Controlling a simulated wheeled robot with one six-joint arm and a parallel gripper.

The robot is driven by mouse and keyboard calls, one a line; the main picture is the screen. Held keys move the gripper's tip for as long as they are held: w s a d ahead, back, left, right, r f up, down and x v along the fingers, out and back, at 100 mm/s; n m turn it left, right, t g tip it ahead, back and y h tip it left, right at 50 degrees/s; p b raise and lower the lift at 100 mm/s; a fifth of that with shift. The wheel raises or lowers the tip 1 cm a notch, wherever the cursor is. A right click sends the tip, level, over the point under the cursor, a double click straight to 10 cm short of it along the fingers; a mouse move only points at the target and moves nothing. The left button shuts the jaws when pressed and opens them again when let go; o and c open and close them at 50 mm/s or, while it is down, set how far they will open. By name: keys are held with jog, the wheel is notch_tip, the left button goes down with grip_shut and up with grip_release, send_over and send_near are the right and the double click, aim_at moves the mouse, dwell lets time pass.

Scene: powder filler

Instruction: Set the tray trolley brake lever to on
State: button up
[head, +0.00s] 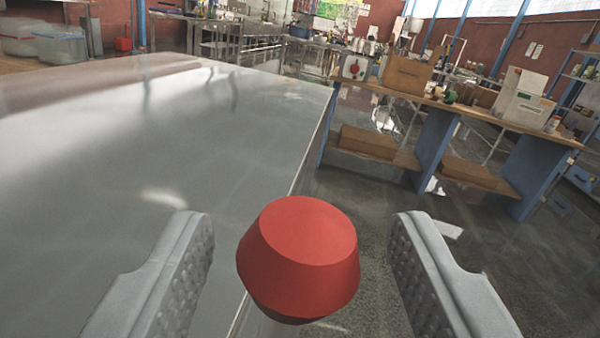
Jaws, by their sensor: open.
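A red knob (305,245) with a flat round top and tapered sides shows in the head view, low and near the middle. It looks like the end of the brake lever; the lever's shaft below it is mostly hidden. My gripper (305,250) is open, with one grey ribbed finger on each side of the knob. Gaps show between the knob and both fingers, and the right gap is wider. I cannot tell how deep the knob sits between the fingers. No on or off marking is visible.
A large shiny metal surface (150,130) fills the left, its edge running just behind the knob. Grey floor (350,220) lies open to the right. A wooden workbench (480,112) with blue legs and boxes stands further back on the right.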

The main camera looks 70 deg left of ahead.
jog(key=shift+w+a, duration=0.15)
jog(key=shift+a, duration=0.55)
jog(key=shift+c, duration=0.2)
grip_shut()
